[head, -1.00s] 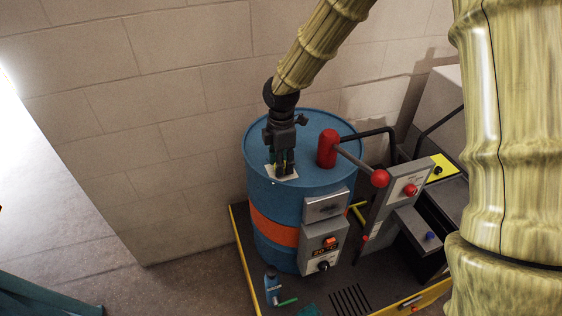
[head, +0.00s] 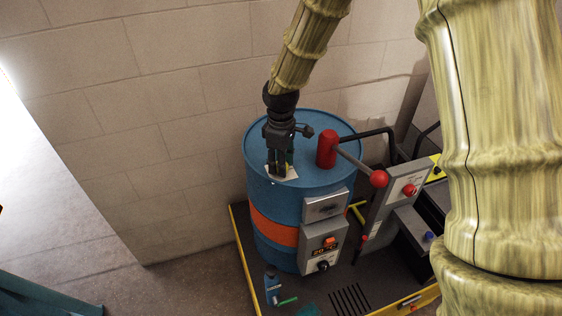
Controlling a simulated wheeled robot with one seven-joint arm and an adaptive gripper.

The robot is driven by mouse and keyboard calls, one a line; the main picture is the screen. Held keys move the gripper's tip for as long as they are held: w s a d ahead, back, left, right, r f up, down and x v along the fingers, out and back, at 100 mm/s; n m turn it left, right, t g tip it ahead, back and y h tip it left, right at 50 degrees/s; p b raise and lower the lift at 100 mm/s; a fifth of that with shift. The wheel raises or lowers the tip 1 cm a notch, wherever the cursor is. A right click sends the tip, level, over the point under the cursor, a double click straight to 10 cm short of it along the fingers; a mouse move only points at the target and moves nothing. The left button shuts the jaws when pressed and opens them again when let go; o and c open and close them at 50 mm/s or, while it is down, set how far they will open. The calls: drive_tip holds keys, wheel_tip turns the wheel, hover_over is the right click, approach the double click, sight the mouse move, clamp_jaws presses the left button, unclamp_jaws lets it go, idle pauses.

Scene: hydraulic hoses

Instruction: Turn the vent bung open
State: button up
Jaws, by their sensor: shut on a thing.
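A blue drum (head: 270,223) with an orange band stands upright by the wall. My gripper (head: 279,172) points down at the left part of the drum's lid, over a small pale plate (head: 293,174). Its fingers are shut on the vent bung, which they and the wrist largely hide. I cannot tell from this view how far the bung is turned.
A red hand pump (head: 327,150) with a red-knobbed lever (head: 379,179) stands on the lid, just right of my gripper. A grey control box (head: 322,245) is on the drum's front. A small blue bottle (head: 271,287) stands on the yellow-edged platform below.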

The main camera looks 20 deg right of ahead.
drive_tip(key=m, duration=0.4)
drive_tip(key=shift+w+r+m, duration=0.1)
drive_tip(key=shift+m, duration=0.3)
drive_tip(key=m, duration=0.4)
drive_tip(key=shift+m+p, duration=0.3)
drive_tip(key=o, duration=1)
wheel_tip(320, 180, up, 12)
idle(0.4)
